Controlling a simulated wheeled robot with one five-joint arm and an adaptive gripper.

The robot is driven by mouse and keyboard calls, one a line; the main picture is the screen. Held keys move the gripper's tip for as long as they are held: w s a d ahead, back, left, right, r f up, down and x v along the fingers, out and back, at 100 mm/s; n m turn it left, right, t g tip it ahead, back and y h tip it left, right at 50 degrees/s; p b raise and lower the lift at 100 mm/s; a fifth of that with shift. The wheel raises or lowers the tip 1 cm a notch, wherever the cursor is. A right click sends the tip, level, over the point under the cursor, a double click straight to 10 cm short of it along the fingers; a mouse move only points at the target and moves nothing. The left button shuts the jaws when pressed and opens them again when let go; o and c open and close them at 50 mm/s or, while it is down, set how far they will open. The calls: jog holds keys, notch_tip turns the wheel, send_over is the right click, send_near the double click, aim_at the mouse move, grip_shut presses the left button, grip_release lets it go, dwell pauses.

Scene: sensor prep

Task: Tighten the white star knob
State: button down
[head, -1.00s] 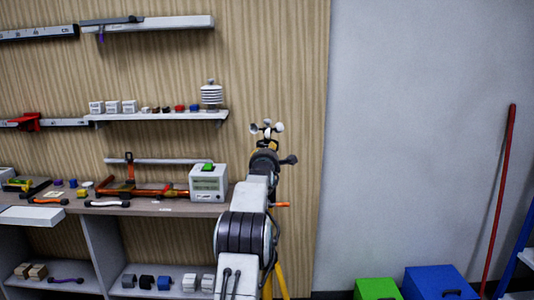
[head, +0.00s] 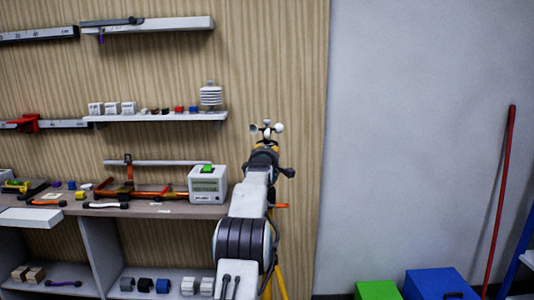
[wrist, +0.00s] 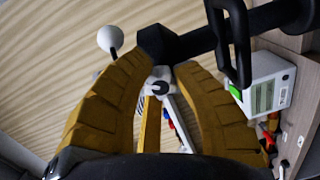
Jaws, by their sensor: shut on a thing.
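The white star knob (wrist: 160,78) shows between the two yellow-brown fingers of my gripper (wrist: 164,70) in the wrist view; it is white with a dark centre. The fingers are closed in around it, and part of it is hidden behind them. A black block and bar (wrist: 190,43) cross just beyond the fingertips. In the head view my gripper (head: 264,158) is at the top of the yellow tripod (head: 279,278), just below the wind-cup sensor (head: 267,129). The knob is hidden there by my arm.
A white meter with a green top (head: 208,184) stands on the bench (head: 165,209), left of my arm. Wall shelves (head: 160,117) hold small parts. Green (head: 377,290) and blue (head: 440,284) boxes are at the lower right.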

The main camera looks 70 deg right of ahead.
jog(key=shift+w+r+m, duration=0.1)
jog(key=shift+w+m, duration=0.05)
jog(key=shift+m, duration=0.25)
jog(key=c, duration=0.9)
grip_release()
jog(key=shift+c, duration=0.2)
jog(key=shift+a, duration=0.1)
jog(key=v, duration=1.1)
jog(key=shift+a, duration=0.35)
